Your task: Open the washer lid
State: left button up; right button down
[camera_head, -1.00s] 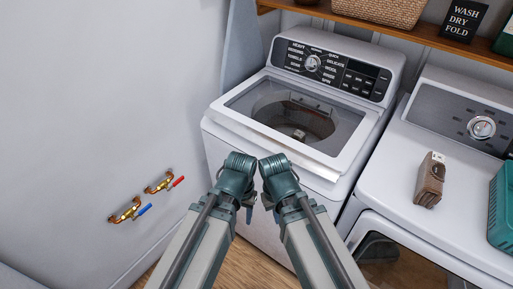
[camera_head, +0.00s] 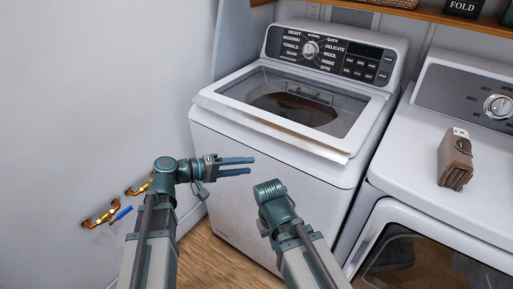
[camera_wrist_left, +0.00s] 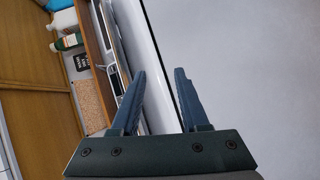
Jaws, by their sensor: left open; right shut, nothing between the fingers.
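The white washer (camera_head: 255,185) stands in the middle of the head view, its control panel at the back. Its lid (camera_head: 270,137), with a dark glass window, lies down over the tub and looks closed. My left gripper (camera_head: 253,166) is open and empty in front of the washer's front face, below the lid's front edge, with its fingers pointing right. In the left wrist view its two fingers (camera_wrist_left: 158,72) are spread, with white washer surfaces beyond them. My right gripper (camera_head: 270,192) is lower, in front of the washer and right of the left one; its fingers are mostly hidden.
A white dryer (camera_head: 415,190) stands close on the right, with a brown box-like item (camera_head: 455,160) on top. A wooden shelf (camera_head: 430,14) runs above the machines. Brass taps (camera_head: 100,214) stick out from the left wall. Wooden floor shows between the wall and washer.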

aim_at(256, 128)
pick_arm(q)
jog(key=w+a+r+n+t+h+b, duration=0.3)
jog(key=w+a+t, duration=0.15)
jog(key=a, duration=0.35)
jog(key=shift+t, duration=0.25)
jog(key=p+x, duration=0.2)
jog(key=x, duration=1.2)
jog(key=shift+s+d+f, duration=0.1)
jog(key=shift+s, duration=0.05)
pick_arm(e)
notch_tip(256, 128, down, 3)
jog(key=shift+r, duration=0.1)
pick_arm(q)
jog(key=shift+c, duration=0.2)
grip_shut()
